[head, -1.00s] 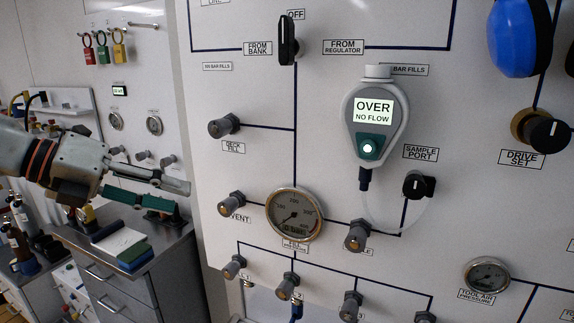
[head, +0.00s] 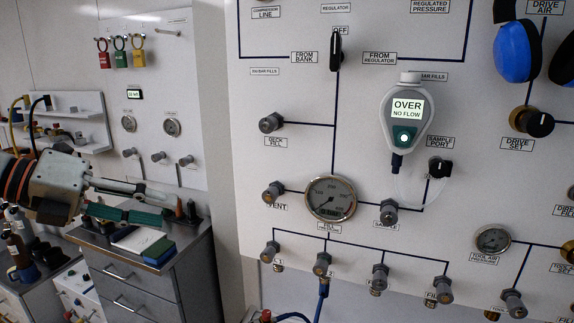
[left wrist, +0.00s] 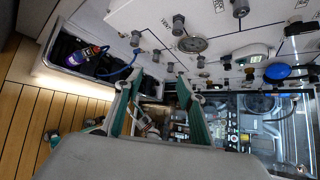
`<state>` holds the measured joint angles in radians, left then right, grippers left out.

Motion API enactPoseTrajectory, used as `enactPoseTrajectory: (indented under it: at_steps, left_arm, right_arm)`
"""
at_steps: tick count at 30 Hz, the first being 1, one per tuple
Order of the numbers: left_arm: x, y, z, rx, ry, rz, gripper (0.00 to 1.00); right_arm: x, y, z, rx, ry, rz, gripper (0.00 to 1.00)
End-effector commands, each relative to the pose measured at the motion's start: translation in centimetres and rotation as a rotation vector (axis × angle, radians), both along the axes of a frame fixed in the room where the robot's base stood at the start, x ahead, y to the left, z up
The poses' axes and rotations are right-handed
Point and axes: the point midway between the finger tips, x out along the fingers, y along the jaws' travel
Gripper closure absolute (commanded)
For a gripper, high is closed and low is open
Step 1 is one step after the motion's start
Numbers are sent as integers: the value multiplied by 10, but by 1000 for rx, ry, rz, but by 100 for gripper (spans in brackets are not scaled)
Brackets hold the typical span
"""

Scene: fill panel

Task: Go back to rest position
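My left gripper (head: 150,202) is at the left of the head view, pointing right, in front of the steel cabinet and apart from the fill panel (head: 300,90). Its fingers, one grey and one with a green pad, stand apart with nothing between them. In the left wrist view the two green-padded fingers (left wrist: 157,95) are also spread and empty. My right gripper is not in view.
The panel carries an analyser (head: 407,120) reading "OVER NO FLOW", a fill gauge (head: 331,198) and several valve knobs. A steel drawer cabinet (head: 150,280) stands left of it, with books on top. Padlocks (head: 120,55) hang behind. A blue hose (head: 321,300) hangs below the panel.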

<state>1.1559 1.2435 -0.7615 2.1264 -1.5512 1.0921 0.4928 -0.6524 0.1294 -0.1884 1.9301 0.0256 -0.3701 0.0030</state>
Motion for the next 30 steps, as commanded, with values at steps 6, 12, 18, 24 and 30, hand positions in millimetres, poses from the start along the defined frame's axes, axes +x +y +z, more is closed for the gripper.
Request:
enactPoseTrajectory:
  at_steps: [6,12,18,24,30]
  left_arm:
    - [-6,-50,-21,-183,69,-107,61]
    - [-9,-95,-37,-448,160,-165,61]
    - [2,-119,-60,-804,290,-106,61]
    - [26,-110,-110,-1131,440,103,61]
    - [41,-80,-206,-1382,612,444,61]
  right_arm:
    - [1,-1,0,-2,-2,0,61]
    - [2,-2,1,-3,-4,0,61]
    - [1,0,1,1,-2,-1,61]
    - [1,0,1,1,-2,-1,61]
    - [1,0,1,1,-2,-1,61]
